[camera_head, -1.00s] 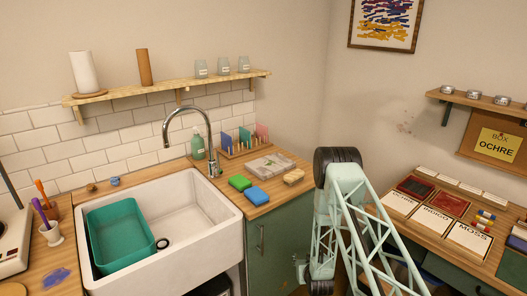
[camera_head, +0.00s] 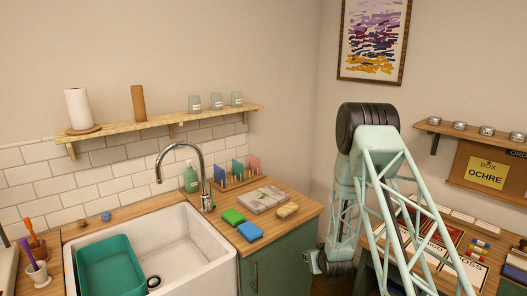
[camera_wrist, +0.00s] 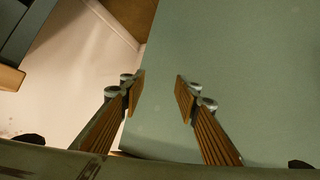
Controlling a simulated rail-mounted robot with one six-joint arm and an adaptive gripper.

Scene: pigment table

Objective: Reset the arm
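My gripper shows in the wrist view (camera_wrist: 160,93), its two ribbed orange-brown fingers apart with nothing between them. Beyond the fingertips is a plain grey-green flat surface. In the head view my arm is folded, with its dark elbow high at right of centre and the wrist end low beside the green cabinet (camera_head: 275,270). The fingers cannot be made out clearly there.
A white sink (camera_head: 185,245) with a teal tub (camera_head: 112,265) is at left. A green sponge (camera_head: 233,216), blue sponge (camera_head: 249,231) and soap bar (camera_head: 287,210) lie on the wooden counter. The pigment table (camera_head: 500,262) is at right, partly behind my arm.

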